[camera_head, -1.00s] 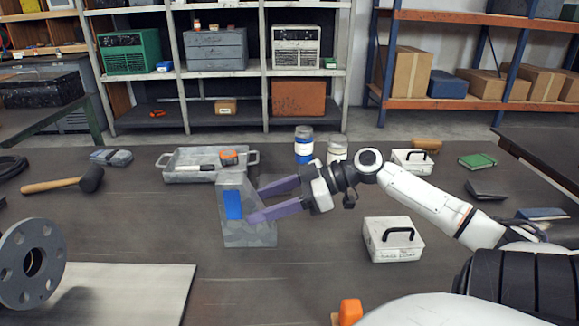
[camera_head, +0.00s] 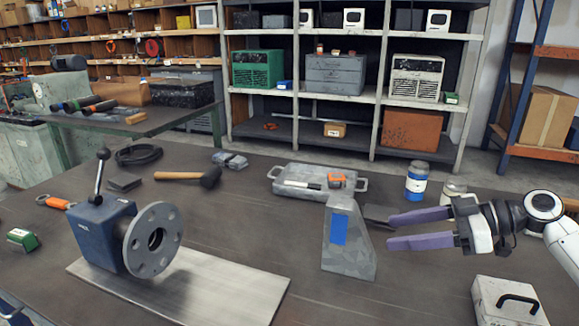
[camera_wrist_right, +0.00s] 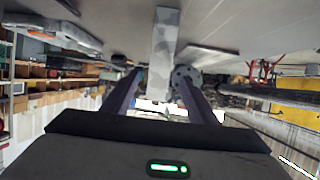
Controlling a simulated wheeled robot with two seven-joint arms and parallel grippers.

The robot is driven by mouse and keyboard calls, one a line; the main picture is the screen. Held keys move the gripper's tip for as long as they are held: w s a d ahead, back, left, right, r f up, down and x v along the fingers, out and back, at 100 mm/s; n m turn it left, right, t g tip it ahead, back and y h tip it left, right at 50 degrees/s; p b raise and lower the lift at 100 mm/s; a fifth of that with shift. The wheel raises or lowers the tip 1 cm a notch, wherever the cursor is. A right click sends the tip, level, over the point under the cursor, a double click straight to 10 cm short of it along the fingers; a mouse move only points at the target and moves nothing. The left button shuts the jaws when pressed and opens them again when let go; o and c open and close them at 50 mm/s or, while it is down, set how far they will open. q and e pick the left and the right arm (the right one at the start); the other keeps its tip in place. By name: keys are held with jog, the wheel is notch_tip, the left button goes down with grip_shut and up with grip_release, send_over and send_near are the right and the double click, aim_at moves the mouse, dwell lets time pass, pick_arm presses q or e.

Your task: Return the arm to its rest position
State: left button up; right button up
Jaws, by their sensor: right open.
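My right gripper (camera_head: 390,231) is open and empty. Its two purple fingers point left toward a grey mottled stand with a blue patch (camera_head: 345,245), with a small gap between the tips and the stand in the picture. In the right wrist view my fingers (camera_wrist_right: 158,80) are spread, and the grey stand (camera_wrist_right: 165,45) shows beyond them. The flanged pipe's grey disc (camera_head: 152,240), with bolt holes, is on a blue valve body (camera_head: 100,235) with a lever, at the left. My left gripper is out of view.
A pale metal plate (camera_head: 215,295) lies under the valve. Behind the stand is a grey tray (camera_head: 285,185); a blue-labelled jar (camera_head: 416,182) stands near my right arm. A white box (camera_head: 508,305) sits below that arm. A hammer (camera_head: 190,177) lies farther back.

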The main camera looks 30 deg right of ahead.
aim_at(348, 230)
jog(key=x, duration=1.2)
jog(key=shift+w+r, duration=0.1)
jog(key=shift+r, duration=0.9)
